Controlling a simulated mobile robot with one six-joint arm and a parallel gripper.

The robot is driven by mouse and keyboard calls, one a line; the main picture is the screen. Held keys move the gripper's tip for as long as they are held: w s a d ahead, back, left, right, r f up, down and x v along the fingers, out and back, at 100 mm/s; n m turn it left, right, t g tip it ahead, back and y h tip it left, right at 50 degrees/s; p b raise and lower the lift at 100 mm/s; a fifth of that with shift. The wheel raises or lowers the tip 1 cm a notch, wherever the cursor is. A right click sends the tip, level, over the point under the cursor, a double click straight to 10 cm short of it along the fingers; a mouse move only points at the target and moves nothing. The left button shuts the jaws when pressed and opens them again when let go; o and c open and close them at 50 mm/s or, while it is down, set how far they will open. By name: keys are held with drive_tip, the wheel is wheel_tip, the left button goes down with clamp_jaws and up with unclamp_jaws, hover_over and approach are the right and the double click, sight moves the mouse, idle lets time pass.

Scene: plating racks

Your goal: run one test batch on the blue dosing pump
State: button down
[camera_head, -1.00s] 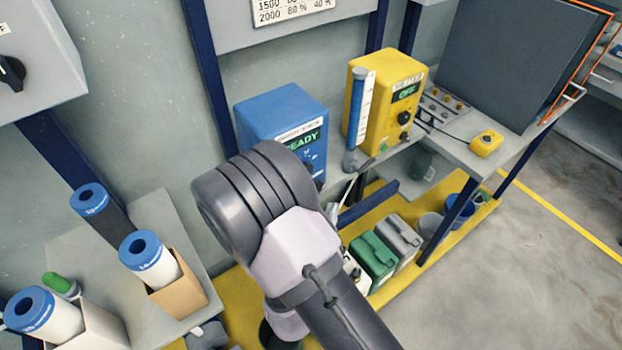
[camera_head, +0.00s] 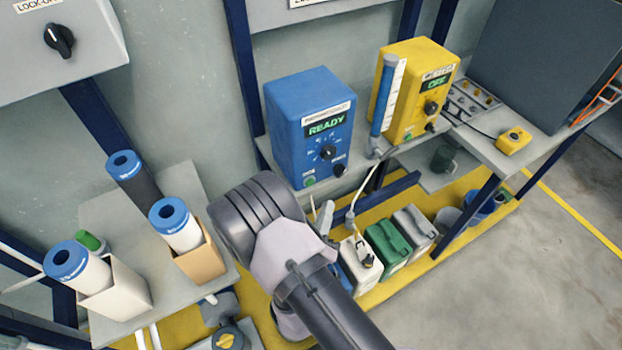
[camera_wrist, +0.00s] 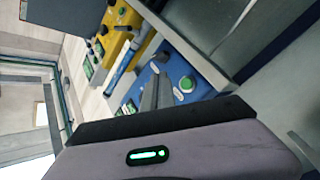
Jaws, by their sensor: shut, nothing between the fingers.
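The blue dosing pump (camera_head: 285,115) stands on the shelf, its display (camera_head: 325,125) reading READY. Its front has a dial (camera_head: 327,152), a green button (camera_head: 310,181) at lower left and a black knob (camera_head: 338,170) at lower right. In the wrist view, the blue pump (camera_wrist: 204,84) is tilted, with its green button (camera_wrist: 186,84) showing large. My gripper (camera_wrist: 157,78) is shut and empty; its fingers appear in front of the pump's face beside the green button. Contact cannot be told.
A yellow pump (camera_head: 412,65) reading OFF stands to the right, with a blue level tube (camera_head: 384,100) between. Canisters (camera_head: 386,243) stand on the yellow floor platform below. Blue-capped cylinders (camera_head: 175,222) stand at left. A lock-off switch (camera_head: 58,40) is at upper left.

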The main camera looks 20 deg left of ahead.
sight(310, 182)
drive_tip(key=shift+w+a, duration=1.6)
drive_tip(key=shift+a, duration=0.3)
idle(0.6)
drive_tip(key=shift+w+a+b, duration=0.3)
drive_tip(key=shift+b, duration=0.1)
drive_tip(key=shift+w+a, duration=0.3)
drive_tip(key=shift+a, duration=0.1)
idle(0.6)
drive_tip(key=shift+d, duration=0.1)
drive_tip(key=shift+s+d+b, duration=0.5)
drive_tip(key=shift+s+d, duration=0.1)
